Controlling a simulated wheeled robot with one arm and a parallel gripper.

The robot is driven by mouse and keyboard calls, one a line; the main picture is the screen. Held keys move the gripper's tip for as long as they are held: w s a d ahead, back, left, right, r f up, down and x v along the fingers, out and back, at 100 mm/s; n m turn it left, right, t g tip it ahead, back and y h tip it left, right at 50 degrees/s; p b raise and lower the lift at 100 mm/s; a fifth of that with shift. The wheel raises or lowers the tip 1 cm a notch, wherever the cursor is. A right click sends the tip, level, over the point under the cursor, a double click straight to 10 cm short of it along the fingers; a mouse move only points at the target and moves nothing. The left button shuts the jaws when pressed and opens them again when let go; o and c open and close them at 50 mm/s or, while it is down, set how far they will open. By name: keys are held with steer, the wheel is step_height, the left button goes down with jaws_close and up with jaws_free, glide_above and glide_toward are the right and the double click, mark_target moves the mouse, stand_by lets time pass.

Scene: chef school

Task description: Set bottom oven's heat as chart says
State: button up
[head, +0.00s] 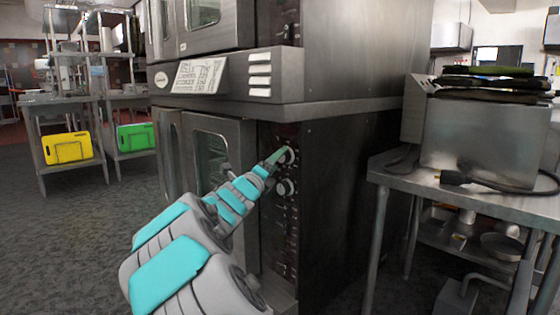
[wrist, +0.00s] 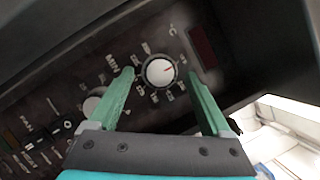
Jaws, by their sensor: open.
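The bottom oven (head: 219,130) stands under a second oven, with a dark control strip on its right side. Its upper round knob (head: 292,156) has a light face. My gripper (head: 279,156) is at this knob. In the wrist view my gripper (wrist: 160,69) is open, its green fingers on either side of the knob; I cannot tell if they touch it. The chart (head: 199,75) is a white sheet on the upper oven's lower front, its text unreadable.
A second knob (wrist: 93,103) sits beside the left finger, and a dark red display (wrist: 203,46) lies beyond the right one. A metal table (head: 500,202) with trays stands to the right. Open floor (head: 80,240) lies to the left.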

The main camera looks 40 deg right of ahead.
steer(key=shift+x, duration=1.2)
steer(key=c, duration=1.1)
